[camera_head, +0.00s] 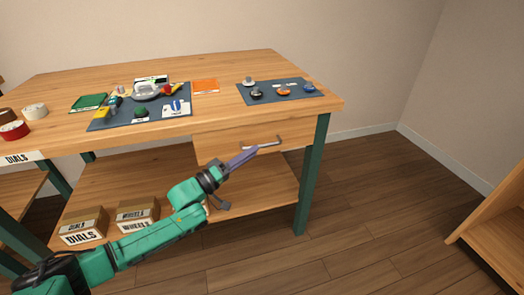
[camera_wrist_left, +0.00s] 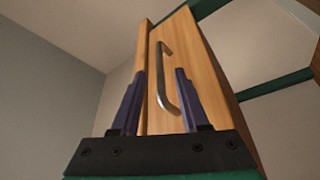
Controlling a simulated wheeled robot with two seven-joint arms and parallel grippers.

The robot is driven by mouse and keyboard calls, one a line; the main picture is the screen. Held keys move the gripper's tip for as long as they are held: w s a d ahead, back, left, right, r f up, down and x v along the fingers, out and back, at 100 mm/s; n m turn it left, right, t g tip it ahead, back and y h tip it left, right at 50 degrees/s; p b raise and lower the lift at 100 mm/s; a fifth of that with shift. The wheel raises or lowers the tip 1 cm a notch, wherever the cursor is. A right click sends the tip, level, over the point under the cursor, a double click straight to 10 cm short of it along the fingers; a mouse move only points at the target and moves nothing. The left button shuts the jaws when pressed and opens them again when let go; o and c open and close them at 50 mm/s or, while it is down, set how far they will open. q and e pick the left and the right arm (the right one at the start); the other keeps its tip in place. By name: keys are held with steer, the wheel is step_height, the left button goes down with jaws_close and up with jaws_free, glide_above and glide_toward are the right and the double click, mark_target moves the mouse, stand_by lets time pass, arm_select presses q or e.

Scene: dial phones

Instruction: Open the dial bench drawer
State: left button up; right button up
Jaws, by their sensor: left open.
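The dial bench drawer (camera_head: 215,143) is a wooden front under the right part of the bench top, and it looks shut. Its metal bar handle (camera_head: 262,144) runs across the front. My left gripper (camera_head: 250,153) is at the drawer front, just below and left of the handle. In the left wrist view, the handle (camera_wrist_left: 163,75) shows between and beyond the two open purple fingers (camera_wrist_left: 158,95). I cannot tell whether the fingers touch it. My right gripper is not in view.
The bench top (camera_head: 215,105) carries a blue mat (camera_head: 100,124) with phone parts and another mat (camera_head: 305,95) with several small pieces. Boxes labelled DIALS (camera_head: 83,227) and WHEELS (camera_head: 137,214) sit on the lower shelf. The floor (camera_head: 370,210) right of the bench is clear.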

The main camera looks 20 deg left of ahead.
mark_target(262, 146)
arm_select(q)
steer(key=x, duration=0.5)
steer(key=shift+w+b, duration=0.1)
steer(key=shift+b, duration=0.2)
jaws_close()
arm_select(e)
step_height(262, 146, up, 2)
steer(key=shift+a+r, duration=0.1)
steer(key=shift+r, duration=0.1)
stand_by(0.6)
